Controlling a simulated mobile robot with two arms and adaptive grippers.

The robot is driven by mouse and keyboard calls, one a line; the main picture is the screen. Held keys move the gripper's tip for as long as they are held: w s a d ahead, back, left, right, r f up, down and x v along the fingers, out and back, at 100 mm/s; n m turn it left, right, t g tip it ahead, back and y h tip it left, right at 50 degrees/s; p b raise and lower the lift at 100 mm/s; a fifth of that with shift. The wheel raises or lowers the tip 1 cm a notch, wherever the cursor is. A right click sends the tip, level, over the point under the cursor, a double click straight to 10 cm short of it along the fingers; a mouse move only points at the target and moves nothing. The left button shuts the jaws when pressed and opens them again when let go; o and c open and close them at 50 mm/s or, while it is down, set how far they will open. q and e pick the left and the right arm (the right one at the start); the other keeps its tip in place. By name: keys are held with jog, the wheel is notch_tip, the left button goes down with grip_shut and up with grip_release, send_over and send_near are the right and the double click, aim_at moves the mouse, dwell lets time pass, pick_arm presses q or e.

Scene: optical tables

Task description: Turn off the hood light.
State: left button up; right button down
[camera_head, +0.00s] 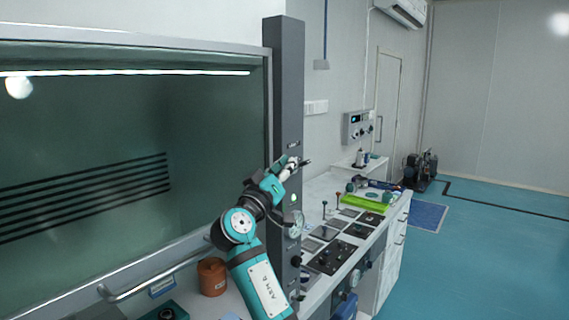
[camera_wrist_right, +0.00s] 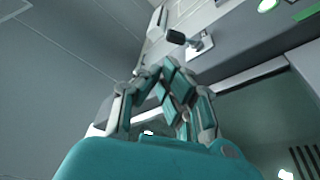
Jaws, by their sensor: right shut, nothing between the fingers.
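The fume hood (camera_head: 268,110) stands on the left in the head view, and its light strip (camera_head: 125,72) glows white along the top. A dark grey post (camera_head: 289,80) forms its right side. My right gripper (camera_head: 296,163) is in front of this post, shut and empty. In the wrist view the gripper (camera_wrist_right: 160,72) shows with its fingers together. A switch lever with a dark knob (camera_wrist_right: 176,37) sticks out from a pale plate (camera_wrist_right: 201,45) just beyond the fingertips. I cannot tell whether they touch. My left gripper is not in view.
A green indicator (camera_head: 295,197) and a round gauge (camera_head: 296,224) sit lower on the post. The hood's handle bar (camera_head: 150,284) runs below the sash. An orange-brown container (camera_head: 211,276) stands near my right arm. A bench with control panels (camera_head: 332,256) lies to the right.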

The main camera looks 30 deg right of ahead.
aim_at(306, 162)
pick_arm(q)
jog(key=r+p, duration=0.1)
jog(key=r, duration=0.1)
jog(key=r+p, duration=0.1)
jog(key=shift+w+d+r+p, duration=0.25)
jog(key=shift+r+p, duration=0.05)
jog(key=shift+p, duration=0.05)
pick_arm(e)
jog(key=x, duration=0.6)
jog(key=shift+w+d, duration=0.15)
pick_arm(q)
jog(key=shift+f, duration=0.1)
pick_arm(e)
jog(key=shift+f, duration=0.1)
